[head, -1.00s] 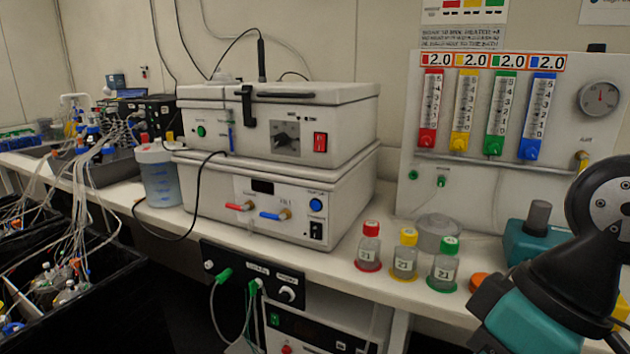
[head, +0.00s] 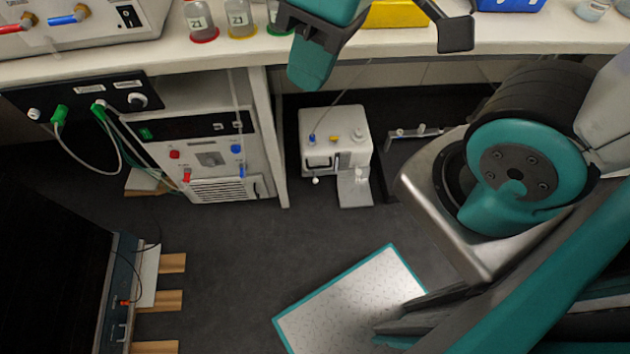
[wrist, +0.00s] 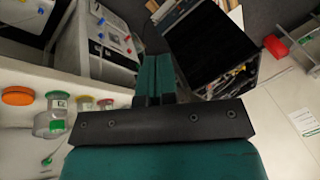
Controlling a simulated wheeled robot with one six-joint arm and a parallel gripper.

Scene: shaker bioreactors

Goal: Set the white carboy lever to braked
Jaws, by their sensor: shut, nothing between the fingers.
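A white box-like unit (head: 335,132) stands on the floor under the bench in the head view. My gripper (head: 308,80) is above the bench front at the top, apart from the unit and lever. In the wrist view, the teal fingers (wrist: 154,75) are together and empty. The white unit is not clear there.
A white instrument cabinet (head: 205,155) stands left of the unit, beside a bench leg. Bottles (head: 240,22) and a yellow bin (head: 392,14) are on the bench (head: 180,55). A teal-edged metal plate (head: 350,300) lies in front. Dark floor between is clear.

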